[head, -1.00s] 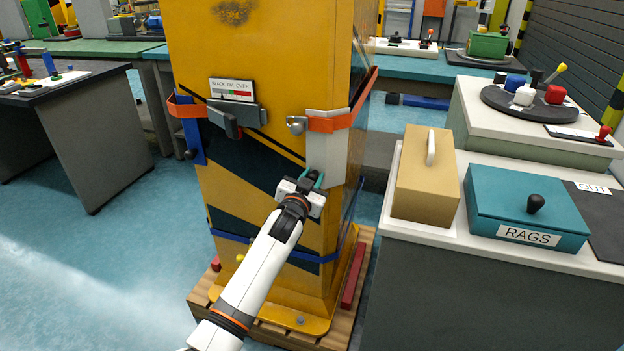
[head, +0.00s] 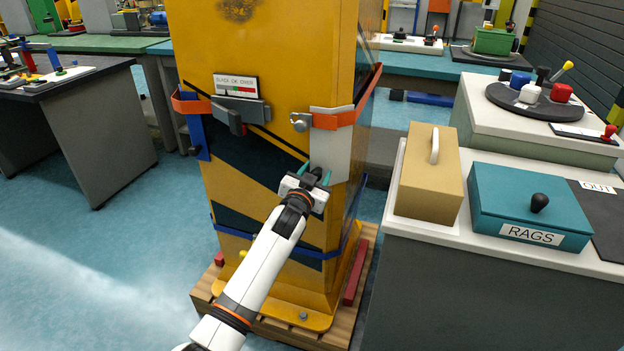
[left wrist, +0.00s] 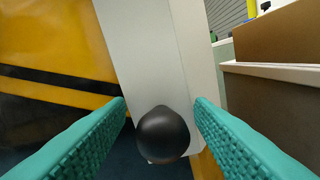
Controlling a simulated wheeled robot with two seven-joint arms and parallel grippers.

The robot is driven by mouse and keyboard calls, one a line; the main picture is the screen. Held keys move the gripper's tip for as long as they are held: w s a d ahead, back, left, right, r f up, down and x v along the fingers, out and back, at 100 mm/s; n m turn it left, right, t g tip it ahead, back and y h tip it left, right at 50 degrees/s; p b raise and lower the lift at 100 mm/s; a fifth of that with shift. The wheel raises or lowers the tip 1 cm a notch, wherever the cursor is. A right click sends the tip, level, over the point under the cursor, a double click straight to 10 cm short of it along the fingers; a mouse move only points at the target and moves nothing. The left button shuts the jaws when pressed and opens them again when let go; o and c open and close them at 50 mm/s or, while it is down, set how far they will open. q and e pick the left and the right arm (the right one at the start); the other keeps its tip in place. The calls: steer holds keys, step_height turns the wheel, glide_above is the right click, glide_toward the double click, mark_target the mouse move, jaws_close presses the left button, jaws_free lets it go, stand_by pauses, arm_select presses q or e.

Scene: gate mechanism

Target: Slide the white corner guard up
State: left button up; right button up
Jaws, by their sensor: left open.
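The white corner guard (head: 331,150) sits on the front right edge of the yellow column (head: 262,55), under an orange strap (head: 333,121). In the left wrist view the guard (left wrist: 150,60) runs down between the fingers. A round black knob (left wrist: 162,134) shows near the guard's lower end, between the two teal fingertips and apart from both. My right gripper is not in view.
A metal buckle (head: 299,122) is at the strap's left end. A grey latch (head: 240,112) and a blue strap (head: 232,234) are on the column. A white-topped bench with a tan box (head: 428,180) and a teal RAGS box (head: 530,205) stands close on the right.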

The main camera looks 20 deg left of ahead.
arm_select(q)
steer(key=s+p, duration=0.1)
steer(key=s, duration=1.1)
steer(key=shift+a, duration=0.2)
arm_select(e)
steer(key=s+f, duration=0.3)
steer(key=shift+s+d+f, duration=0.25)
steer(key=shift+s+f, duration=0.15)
arm_select(q)
steer(key=shift+w, duration=0.1)
